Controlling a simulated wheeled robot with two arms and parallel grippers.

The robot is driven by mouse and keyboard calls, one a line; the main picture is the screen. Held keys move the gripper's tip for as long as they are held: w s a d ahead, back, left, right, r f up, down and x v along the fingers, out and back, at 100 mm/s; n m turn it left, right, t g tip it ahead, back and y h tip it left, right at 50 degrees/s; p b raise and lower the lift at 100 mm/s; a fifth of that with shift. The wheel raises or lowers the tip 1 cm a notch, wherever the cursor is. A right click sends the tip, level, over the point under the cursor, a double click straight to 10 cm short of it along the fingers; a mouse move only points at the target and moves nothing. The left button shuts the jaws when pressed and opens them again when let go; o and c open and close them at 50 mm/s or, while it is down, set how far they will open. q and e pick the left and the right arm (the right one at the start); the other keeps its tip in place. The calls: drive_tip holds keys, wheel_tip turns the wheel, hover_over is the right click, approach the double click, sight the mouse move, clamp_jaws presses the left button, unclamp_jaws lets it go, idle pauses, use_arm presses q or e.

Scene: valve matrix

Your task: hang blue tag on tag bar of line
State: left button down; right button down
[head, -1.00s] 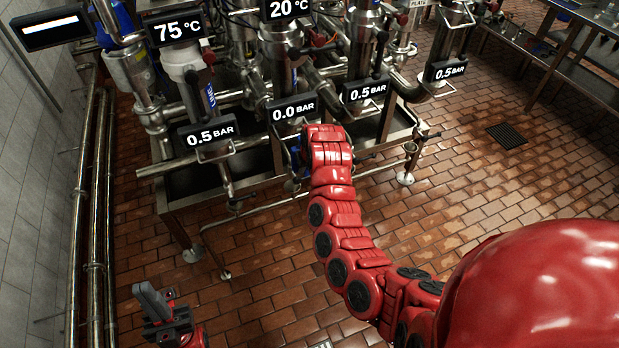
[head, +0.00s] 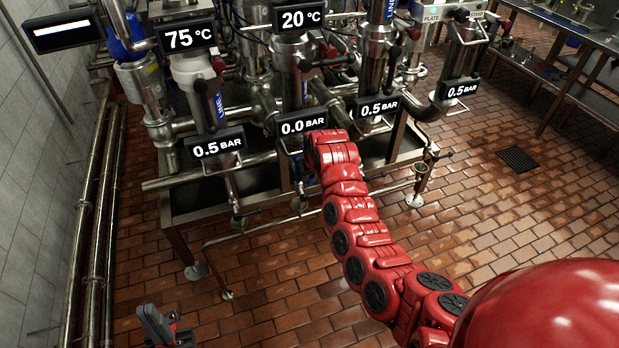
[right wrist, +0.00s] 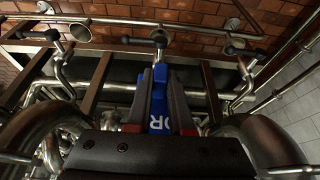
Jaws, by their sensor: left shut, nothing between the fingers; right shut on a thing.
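My right gripper (right wrist: 160,98) is shut on a blue tag (right wrist: 159,102) with white letters, of which "OR" shows. The tag stands upright between the dark fingers and points toward the pipework. Blue "LINE" labels (head: 219,107) mark the pipe columns; which tag bar belongs to which line cannot be told. My left gripper (head: 156,326) is shut and empty at the bottom left, well away from the pipework.
A steel pipe (right wrist: 120,20) with stubs crosses ahead in the right wrist view, and thick bent pipes (right wrist: 38,122) flank the gripper. Valve handles and 0.5 BAR displays (head: 217,146) stand around my right arm. Brick floor (head: 270,270) is free in front of the rig.

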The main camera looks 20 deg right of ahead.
drive_tip(key=c, duration=0.7)
unclamp_jaws()
drive_tip(key=shift+c, duration=0.2)
